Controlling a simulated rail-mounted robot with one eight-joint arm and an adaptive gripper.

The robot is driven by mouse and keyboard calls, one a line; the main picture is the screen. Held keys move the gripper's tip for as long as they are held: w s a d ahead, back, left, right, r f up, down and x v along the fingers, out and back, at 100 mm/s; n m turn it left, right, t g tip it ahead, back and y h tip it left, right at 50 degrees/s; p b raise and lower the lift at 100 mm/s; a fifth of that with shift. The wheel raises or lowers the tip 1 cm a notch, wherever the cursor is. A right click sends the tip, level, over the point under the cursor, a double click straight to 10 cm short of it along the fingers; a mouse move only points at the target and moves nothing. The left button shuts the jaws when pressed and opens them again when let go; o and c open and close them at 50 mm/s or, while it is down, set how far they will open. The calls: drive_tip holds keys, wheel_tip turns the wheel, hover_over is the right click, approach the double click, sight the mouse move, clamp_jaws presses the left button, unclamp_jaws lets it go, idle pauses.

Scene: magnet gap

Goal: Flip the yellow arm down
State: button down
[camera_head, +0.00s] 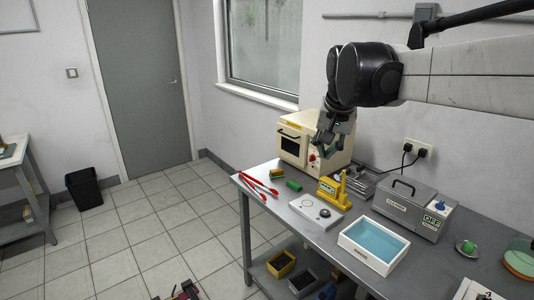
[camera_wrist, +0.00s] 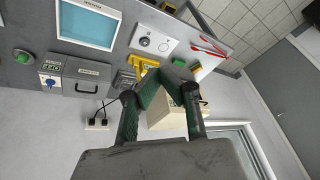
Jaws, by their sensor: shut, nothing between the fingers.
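A yellow device (camera_head: 331,194) stands on the grey workbench, with a narrow yellow arm (camera_head: 343,182) that looks upright at its right side. In the wrist view the yellow device (camera_wrist: 146,63) is partly hidden behind my fingers. My gripper (camera_head: 324,148) hangs above the back of the bench, in front of the cream oven-like box. It is higher than the yellow device and apart from it. In the wrist view my gripper (camera_wrist: 165,73) has its green-and-black fingers closed together at the tips, with nothing held.
The cream box (camera_head: 292,145) stands behind. A white plate with a ring (camera_head: 313,214), red tongs (camera_head: 260,186) and green blocks (camera_head: 294,185) lie near the device. A blue-filled tray (camera_head: 374,244) and grey cleaner box (camera_head: 411,209) stand to the right.

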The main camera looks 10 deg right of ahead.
drive_tip(key=w+d+m+g+p, duration=0.2)
drive_tip(key=w+d+m+p, duration=0.15)
drive_tip(key=w+d, duration=1.2)
drive_tip(key=w+d+f+m+g, duration=0.1)
drive_tip(key=w+d+f+m, duration=0.1)
drive_tip(key=w+d+f, duration=0.2)
drive_tip(key=w+d+f+m+g+p, duration=0.1)
drive_tip(key=w+d+f+m, duration=0.2)
drive_tip(key=d, duration=0.6)
wheel_tip(320, 180, down, 2)
drive_tip(key=shift+w+f, duration=0.2)
drive_tip(key=shift+w, duration=0.95)
drive_tip(key=p, duration=0.3)
hover_over(343, 182)
drive_tip(key=w+d, duration=0.2)
drive_tip(key=d, duration=0.2)
wheel_tip(343, 182, down, 11)
drive_tip(key=shift+d, duration=0.15)
